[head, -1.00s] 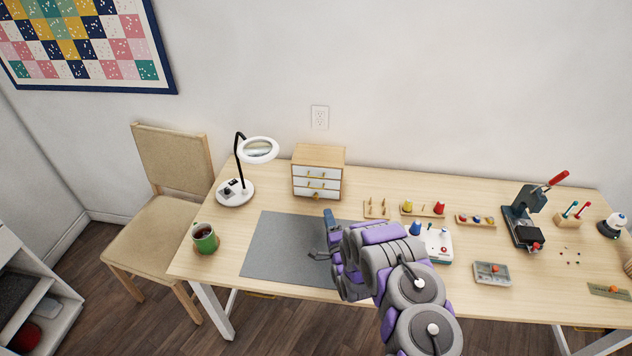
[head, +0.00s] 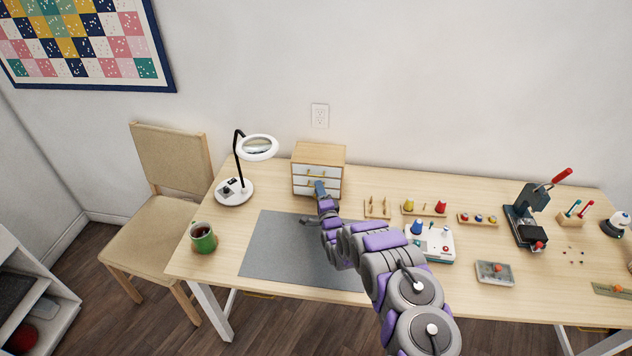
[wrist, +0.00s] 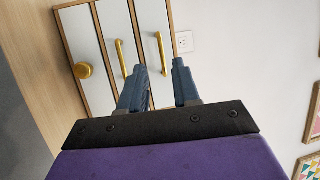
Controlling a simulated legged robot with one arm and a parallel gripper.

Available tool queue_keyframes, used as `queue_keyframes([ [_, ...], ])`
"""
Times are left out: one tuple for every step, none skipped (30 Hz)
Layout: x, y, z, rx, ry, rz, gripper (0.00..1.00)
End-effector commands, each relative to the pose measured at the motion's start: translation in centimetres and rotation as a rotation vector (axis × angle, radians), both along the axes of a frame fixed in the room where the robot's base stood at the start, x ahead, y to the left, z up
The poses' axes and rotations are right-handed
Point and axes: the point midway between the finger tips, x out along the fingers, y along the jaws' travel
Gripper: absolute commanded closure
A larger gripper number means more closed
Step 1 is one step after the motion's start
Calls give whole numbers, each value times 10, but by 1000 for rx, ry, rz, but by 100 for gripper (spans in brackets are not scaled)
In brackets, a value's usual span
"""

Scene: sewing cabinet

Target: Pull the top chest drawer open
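The small wooden chest (head: 319,152) stands at the back of the desk and has three white drawer fronts. In the wrist view it appears turned sideways, with the top drawer (wrist: 151,20) on the right and its gold bar handle (wrist: 162,50). The top drawer looks closed. My gripper (wrist: 159,68) is open, its two blue-grey fingers apart on either side of the line of that handle. Contact with the handle cannot be made out. In the head view my gripper (head: 318,184) is at the chest front and hides part of the lower drawers.
The middle drawer's bar handle (wrist: 120,57) is close beside one finger; the bottom drawer has a round knob (wrist: 83,71). A magnifier lamp (head: 235,190) stands left of the chest. A spool rack (head: 377,212) is to the right. The grey mat (head: 270,255) in front is mostly clear.

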Motion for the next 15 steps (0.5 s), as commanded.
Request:
queue_keyframes([
  [6,2,1,2,-4,0,68],
  [10,2,2,1,-5,0,68],
  [15,3,3,1,-7,0,68],
  [18,3,4,1,-6,0,68],
  [21,4,4,1,-4,0,68],
  [25,4,5,0,-3,0,68],
  [28,5,6,1,-5,0,68],
  [31,6,6,1,-6,0,68],
  [34,6,6,2,-6,1,68],
  [36,6,6,2,-5,0,68],
  [38,7,6,1,-3,0,68],
  [41,7,6,1,-1,0,68],
  [43,7,6,1,-1,0,68],
  [45,7,7,0,-2,0,68],
  [46,8,8,0,-2,0,68],
])
